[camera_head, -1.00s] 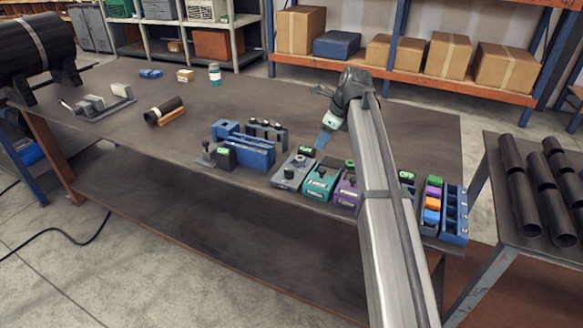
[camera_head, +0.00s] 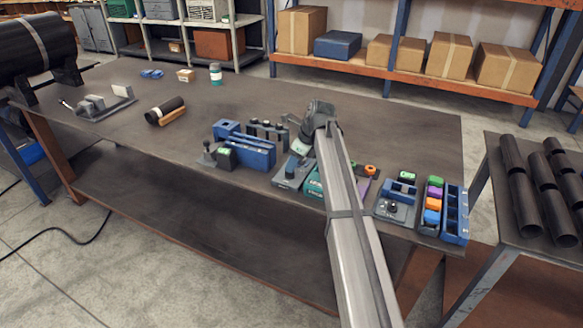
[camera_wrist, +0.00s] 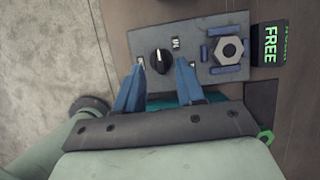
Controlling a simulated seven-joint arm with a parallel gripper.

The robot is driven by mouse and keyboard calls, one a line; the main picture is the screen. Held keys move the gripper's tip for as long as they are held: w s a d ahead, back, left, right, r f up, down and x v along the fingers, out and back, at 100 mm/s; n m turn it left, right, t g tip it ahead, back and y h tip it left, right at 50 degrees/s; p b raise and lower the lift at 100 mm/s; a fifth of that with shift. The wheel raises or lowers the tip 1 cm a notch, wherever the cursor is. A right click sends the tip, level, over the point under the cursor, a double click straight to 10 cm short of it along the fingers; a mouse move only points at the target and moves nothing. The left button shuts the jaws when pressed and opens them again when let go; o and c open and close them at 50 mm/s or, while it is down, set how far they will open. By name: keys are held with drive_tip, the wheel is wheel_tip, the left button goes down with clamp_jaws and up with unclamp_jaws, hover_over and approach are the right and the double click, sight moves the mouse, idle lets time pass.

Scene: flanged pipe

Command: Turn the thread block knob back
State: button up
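The thread block is a grey plate (camera_wrist: 200,40) with a hex nut (camera_wrist: 229,49) between blue pieces and a black knob (camera_wrist: 161,61) with a white pointer line. A display (camera_wrist: 269,44) beside it reads FREE in green. My gripper (camera_wrist: 160,69) is open, its two blue fingers apart on either side of the knob in the wrist view. I cannot tell how high the tips are above it. In the head view my gripper (camera_head: 298,150) is over the grey block (camera_head: 286,181), which the arm partly hides.
A teal block (camera_head: 313,184) stands close right of the grey one, mostly behind my arm. A blue fixture (camera_head: 255,153) stands close on the left. Farther right are a grey block with a knob (camera_head: 392,207) and blue bins (camera_head: 455,215).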

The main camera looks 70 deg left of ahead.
drive_tip(key=shift+x, duration=1.5)
drive_tip(key=shift+c, duration=0.2)
clamp_jaws()
